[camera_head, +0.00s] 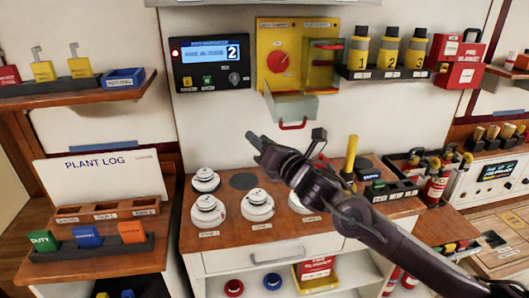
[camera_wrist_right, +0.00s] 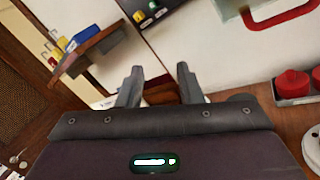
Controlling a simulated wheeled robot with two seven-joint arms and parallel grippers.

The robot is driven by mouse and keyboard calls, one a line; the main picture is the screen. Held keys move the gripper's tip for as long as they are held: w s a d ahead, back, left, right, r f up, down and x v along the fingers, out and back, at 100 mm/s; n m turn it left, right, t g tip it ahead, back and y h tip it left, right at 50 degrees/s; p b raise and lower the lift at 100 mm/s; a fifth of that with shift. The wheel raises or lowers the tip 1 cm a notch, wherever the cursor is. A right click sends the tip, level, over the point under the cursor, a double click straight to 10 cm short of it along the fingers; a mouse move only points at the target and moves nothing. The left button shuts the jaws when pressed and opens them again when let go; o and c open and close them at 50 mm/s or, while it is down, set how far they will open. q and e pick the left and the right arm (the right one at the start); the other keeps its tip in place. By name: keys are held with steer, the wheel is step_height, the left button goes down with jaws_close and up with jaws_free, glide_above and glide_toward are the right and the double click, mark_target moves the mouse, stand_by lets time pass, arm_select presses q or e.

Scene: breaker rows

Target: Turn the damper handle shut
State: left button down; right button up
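No handle in view can be read as labelled damper. A yellow upright handle (camera_head: 351,153) stands on the counter behind my right arm; its base is partly hidden. A yellow panel (camera_head: 266,40) on the wall carries a red rotary knob (camera_head: 281,62), with a clear cover swung open to its right. A lowered clear flap with a red handle (camera_head: 293,125) hangs below; a red handle also shows in the right wrist view (camera_wrist_right: 283,17). My right gripper (camera_head: 256,141) is below and left of that flap, its fingers apart and empty in the wrist view (camera_wrist_right: 159,84). My left gripper is out of view.
The wooden counter (camera_head: 232,229) holds several white round pieces. A plant log board (camera_head: 100,180) and coloured blocks stand at left. A blue-screen panel (camera_head: 210,65) is left of the yellow panel. Numbered bottles (camera_head: 388,50) and a red box (camera_head: 457,62) are at upper right.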

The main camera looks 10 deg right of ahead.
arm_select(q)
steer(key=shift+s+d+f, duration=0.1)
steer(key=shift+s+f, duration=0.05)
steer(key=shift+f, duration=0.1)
arm_select(e)
steer(key=shift+a+f, duration=0.25)
steer(key=shift+f, duration=0.05)
steer(key=shift+s, duration=0.15)
